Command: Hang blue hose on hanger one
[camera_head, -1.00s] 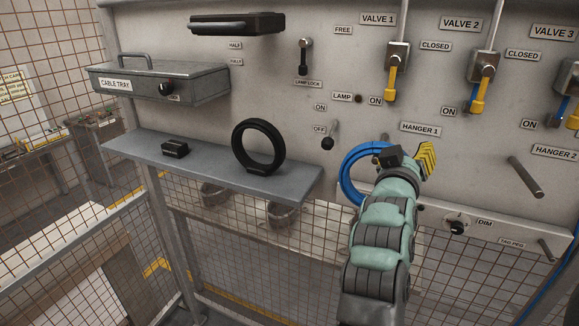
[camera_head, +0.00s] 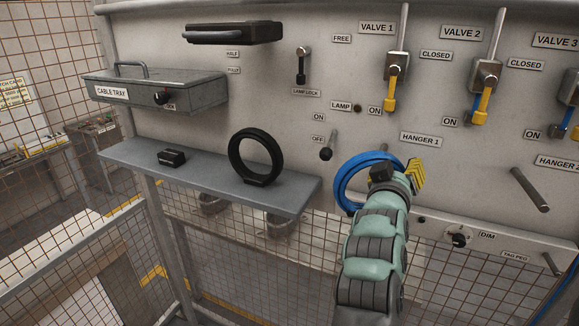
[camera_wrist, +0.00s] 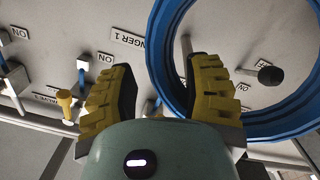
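The blue hose (camera_head: 345,184), a coiled ring, is against the panel just below the HANGER 1 label (camera_head: 421,139). It also shows in the wrist view (camera_wrist: 160,50), its near side passing between my fingers. The right finger overlaps the ring. My gripper hides the ring's lower right in the head view.
The lamp switch lever (camera_head: 327,153) is just left of the hose. A grey shelf (camera_head: 215,181) with a black ring (camera_head: 255,157) stands further left. The hanger two peg (camera_head: 529,189) and the dim knob (camera_head: 459,238) are to the right. Valve handles (camera_head: 391,97) are above.

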